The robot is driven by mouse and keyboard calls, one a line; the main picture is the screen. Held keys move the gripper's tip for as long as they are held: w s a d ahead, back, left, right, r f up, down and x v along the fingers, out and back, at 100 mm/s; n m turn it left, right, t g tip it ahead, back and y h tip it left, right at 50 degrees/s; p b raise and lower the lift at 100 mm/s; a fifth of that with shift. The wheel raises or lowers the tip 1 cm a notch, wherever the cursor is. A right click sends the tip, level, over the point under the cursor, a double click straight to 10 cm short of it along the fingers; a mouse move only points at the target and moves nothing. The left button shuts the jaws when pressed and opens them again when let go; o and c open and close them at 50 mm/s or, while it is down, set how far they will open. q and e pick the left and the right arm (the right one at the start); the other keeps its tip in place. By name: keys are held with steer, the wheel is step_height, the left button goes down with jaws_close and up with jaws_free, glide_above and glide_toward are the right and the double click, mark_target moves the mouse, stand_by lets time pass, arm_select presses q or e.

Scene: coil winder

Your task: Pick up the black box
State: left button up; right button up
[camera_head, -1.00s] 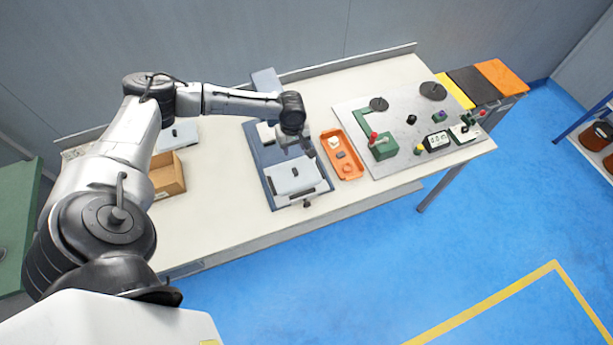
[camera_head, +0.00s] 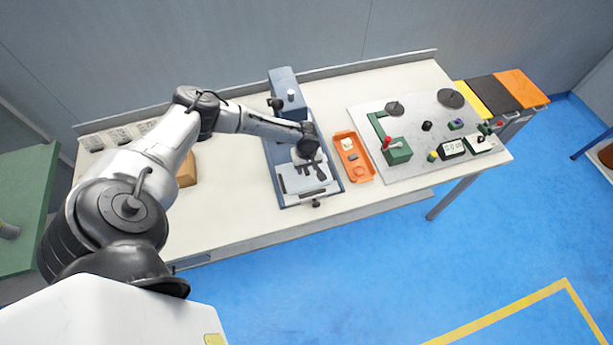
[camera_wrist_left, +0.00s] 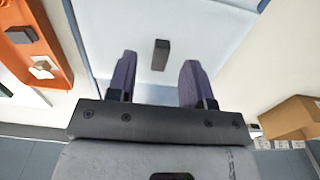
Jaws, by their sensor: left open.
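A small black box (camera_wrist_left: 162,55) lies on the pale plate (camera_wrist_left: 220,25) in the left wrist view. It shows between the two fingers in the picture, apart from both. In the head view the same white plate (camera_head: 292,184) sits on the blue fixture, and my gripper covers the spot where the box lies. My left gripper (camera_head: 314,172) is over this plate, pointing down. In the left wrist view its two dark purple fingers (camera_wrist_left: 158,72) are spread with nothing between the pads. My right gripper is not in view.
An orange tray (camera_head: 366,172) with small parts lies right of the fixture. A grey panel (camera_head: 415,165) with a green block (camera_head: 398,152) and several small devices is further right. A cardboard box (camera_head: 187,173) stands left, partly behind my arm. The front table edge is clear.

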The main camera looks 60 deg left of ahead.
arm_select(q)
steer(key=shift+f, duration=0.7)
jaws_close()
